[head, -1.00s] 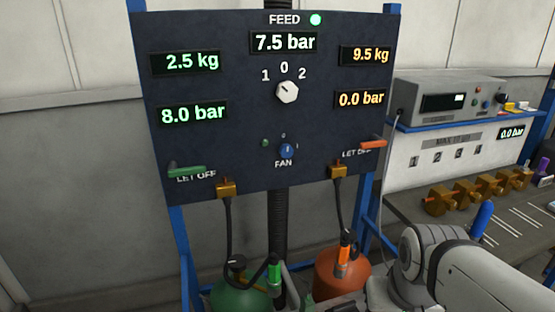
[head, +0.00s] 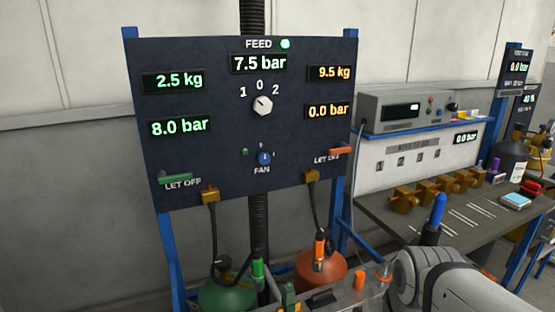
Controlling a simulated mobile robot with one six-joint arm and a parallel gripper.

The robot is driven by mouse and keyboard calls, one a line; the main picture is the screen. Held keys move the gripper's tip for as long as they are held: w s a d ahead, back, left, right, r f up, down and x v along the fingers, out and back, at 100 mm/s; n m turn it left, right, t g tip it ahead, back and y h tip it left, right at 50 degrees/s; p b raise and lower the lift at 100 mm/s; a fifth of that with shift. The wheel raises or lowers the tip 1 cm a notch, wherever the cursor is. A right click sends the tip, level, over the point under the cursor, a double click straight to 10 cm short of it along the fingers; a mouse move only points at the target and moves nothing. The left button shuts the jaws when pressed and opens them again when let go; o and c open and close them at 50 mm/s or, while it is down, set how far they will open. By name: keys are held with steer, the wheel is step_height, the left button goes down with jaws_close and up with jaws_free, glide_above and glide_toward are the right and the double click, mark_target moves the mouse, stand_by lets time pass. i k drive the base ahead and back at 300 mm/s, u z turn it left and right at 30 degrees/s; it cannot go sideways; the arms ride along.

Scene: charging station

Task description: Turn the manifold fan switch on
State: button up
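The fan switch (head: 264,158) is a small blue knob low on the dark panel (head: 205,95), just above the word FAN. Its pale mark seems to point up, toward the small 0. A small dull green lamp (head: 245,153) sits to its left and looks unlit. The grey-white links of my arm show at the bottom right, well away from the panel. My gripper is outside the picture, so its state does not show.
A white feed selector (head: 262,105) sits above the fan switch. Green (head: 176,177) and orange (head: 340,151) let-off levers flank it. Green (head: 227,296) and orange (head: 321,271) cylinders stand below with hoses. A bench (head: 450,217) with brass blocks is at right.

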mark_target(264, 158)
steer(key=u, duration=5.8)
steer(key=k, duration=0.85)
steer(key=z, duration=5.75)
